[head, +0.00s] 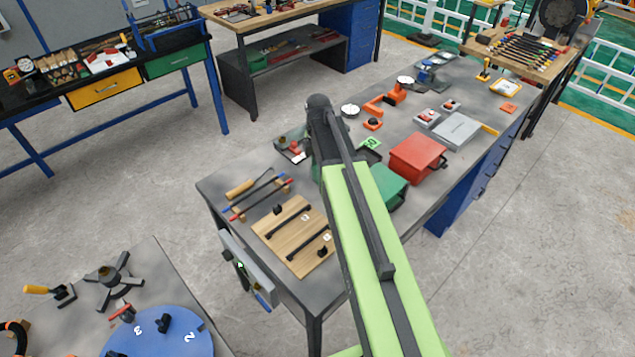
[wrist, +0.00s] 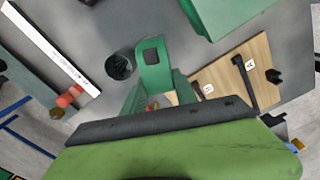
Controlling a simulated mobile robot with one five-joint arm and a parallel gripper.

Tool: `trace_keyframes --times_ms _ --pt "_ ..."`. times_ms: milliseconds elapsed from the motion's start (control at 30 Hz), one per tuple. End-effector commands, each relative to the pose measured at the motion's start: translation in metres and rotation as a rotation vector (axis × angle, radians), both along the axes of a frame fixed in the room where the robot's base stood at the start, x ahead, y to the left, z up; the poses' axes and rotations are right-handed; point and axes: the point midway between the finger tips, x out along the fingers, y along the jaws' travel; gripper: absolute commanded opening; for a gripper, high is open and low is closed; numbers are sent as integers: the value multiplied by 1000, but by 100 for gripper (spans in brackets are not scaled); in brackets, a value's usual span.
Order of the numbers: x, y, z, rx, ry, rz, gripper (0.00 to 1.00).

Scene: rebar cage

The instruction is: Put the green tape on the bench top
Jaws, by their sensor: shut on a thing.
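My gripper (wrist: 137,64) is shut on the green tape (wrist: 152,72), a dark green curved piece in the middle of the wrist view. Its lower part is partly hidden by the dark bar of my wrist. In the head view my arm reaches over the middle of the bench top (head: 235,178), and it covers most of the gripper and the tape. I cannot tell whether the tape touches the grey surface or hangs just above it.
A green bin (head: 390,186) and a red bin (head: 417,156) stand to the right of my arm. A wooden board (head: 293,236) with black parts lies at the near end. A tray with red items (head: 293,149) lies to the left. Bare grey patches lie between.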

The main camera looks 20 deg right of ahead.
Motion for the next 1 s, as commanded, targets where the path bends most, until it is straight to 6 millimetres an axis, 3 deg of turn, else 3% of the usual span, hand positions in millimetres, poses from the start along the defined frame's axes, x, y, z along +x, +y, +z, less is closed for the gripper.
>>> trace_keyframes --times_ms 33,100,333,600,967,1000 --pt "11 3 -11 0 0 1 0" --pt "18 7 -14 0 0 -1 0" --pt "20 10 -16 0 0 -2 0" --pt "20 9 -58 0 0 -2 0" --pt "20 9 -58 0 0 -3 0" --pt "20 9 -57 0 0 -3 37"
